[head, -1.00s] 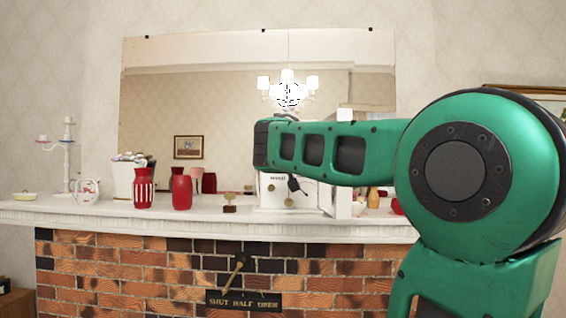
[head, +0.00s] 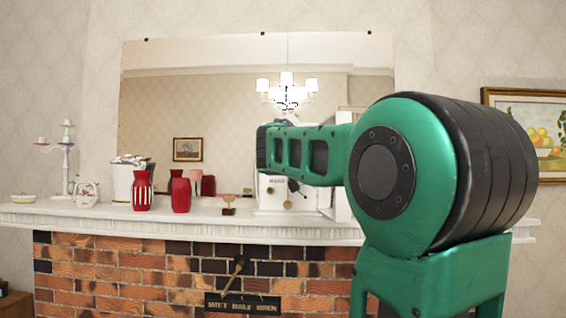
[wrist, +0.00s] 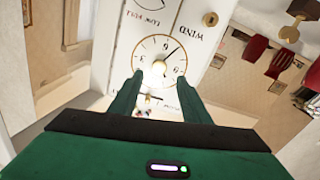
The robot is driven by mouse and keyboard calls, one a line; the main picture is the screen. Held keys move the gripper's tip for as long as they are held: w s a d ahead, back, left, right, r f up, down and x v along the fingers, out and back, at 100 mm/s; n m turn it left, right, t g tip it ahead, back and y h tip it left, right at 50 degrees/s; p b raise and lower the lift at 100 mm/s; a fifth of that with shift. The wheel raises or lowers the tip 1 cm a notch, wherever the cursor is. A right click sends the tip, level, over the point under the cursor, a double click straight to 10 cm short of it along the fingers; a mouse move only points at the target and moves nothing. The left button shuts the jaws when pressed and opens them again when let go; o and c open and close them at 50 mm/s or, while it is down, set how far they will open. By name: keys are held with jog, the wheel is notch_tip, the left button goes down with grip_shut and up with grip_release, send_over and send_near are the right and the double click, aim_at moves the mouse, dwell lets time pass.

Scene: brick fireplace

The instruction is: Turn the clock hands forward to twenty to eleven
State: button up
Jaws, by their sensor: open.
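The clock shows in the head view as a white case (head: 272,196) on the mantel, its upper part hidden behind my arm. In the wrist view the white clock (wrist: 125,50) appears upside down. I cannot read the time surely. My gripper (wrist: 159,76) is open and empty, one green finger on each side of the dial's near edge. Whether the fingers touch the clock cannot be told.
A gold keyhole plate (wrist: 210,19) sits beside the "WIND" lettering. Red vases (head: 181,195), a small brown stand (head: 229,205) and a white pot (head: 123,182) stand on the mantel (head: 90,215) left of the clock. A large mirror (head: 200,100) rises behind.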

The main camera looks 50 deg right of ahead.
jog(key=x, duration=0.8)
jog(key=c, duration=1)
jog(key=shift+a, duration=0.15)
jog(key=shift+c, duration=0.2)
